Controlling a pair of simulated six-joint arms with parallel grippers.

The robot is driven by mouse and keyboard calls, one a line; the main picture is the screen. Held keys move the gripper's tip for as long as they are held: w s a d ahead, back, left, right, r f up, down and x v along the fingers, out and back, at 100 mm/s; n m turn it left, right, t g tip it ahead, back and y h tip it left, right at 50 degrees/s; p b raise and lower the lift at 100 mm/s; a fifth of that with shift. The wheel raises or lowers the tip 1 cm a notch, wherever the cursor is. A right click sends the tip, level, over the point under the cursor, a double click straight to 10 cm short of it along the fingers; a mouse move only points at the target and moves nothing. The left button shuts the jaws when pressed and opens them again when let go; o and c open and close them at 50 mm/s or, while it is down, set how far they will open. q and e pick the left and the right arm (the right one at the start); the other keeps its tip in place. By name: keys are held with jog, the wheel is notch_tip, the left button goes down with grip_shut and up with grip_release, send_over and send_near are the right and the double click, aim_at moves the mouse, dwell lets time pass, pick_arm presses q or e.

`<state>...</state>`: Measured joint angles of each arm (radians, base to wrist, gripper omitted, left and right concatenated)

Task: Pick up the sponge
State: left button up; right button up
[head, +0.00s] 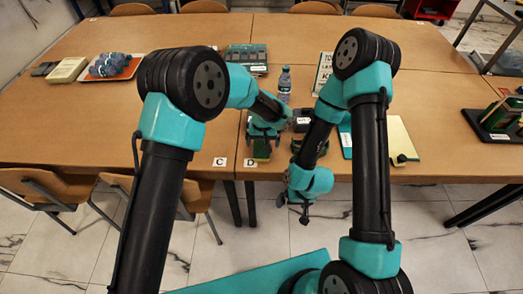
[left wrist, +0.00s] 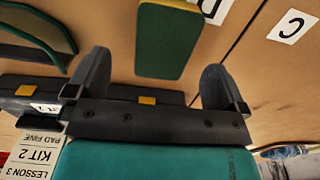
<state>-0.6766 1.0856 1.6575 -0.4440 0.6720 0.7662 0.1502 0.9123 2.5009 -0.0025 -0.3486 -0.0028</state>
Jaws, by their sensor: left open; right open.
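The sponge (left wrist: 170,42) is a small block, dark green on its broad face with yellow along its edges. In the left wrist view it lies on the wooden table beyond and between my left fingertips, apart from them. In the head view the sponge (head: 261,152) is near the table's front edge, partly hidden under my left gripper (head: 263,133). My left gripper (left wrist: 155,75) is open and empty, pointing down at it. My right gripper (head: 303,212) is open and empty, low in front of the table edge.
Cards marked C (head: 220,162) and D (head: 250,162) lie at the front edge. A bottle (head: 284,84) stands behind my left gripper. A dark green-rimmed object (left wrist: 35,35) lies beside the sponge. A tray (head: 128,70) with a grey bundle is at far left; the left tabletop is largely clear.

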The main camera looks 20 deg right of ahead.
aim_at(262, 149)
pick_arm(q)
jog(key=shift+a+f, duration=0.15)
jog(key=shift+f, duration=1.2)
jog(key=shift+a+f, duration=0.1)
jog(key=shift+f, duration=1.2)
jog(key=c, duration=1.1)
jog(key=shift+o, duration=0.2)
jog(key=shift+r, duration=0.15)
jog(key=shift+r, duration=0.55)
jog(key=shift+s+a+r, duration=0.1)
jog(key=shift+s+r, duration=0.05)
jog(key=shift+r, duration=0.45)
jog(key=shift+s+r, duration=0.1)
jog(key=shift+r, duration=0.5)
jog(key=s+a+r, duration=0.1)
jog(key=s+a, duration=0.3)
jog(key=s, duration=1)
jog(key=shift+s+a+r, duration=0.15)
jog(key=shift+s, duration=0.25)
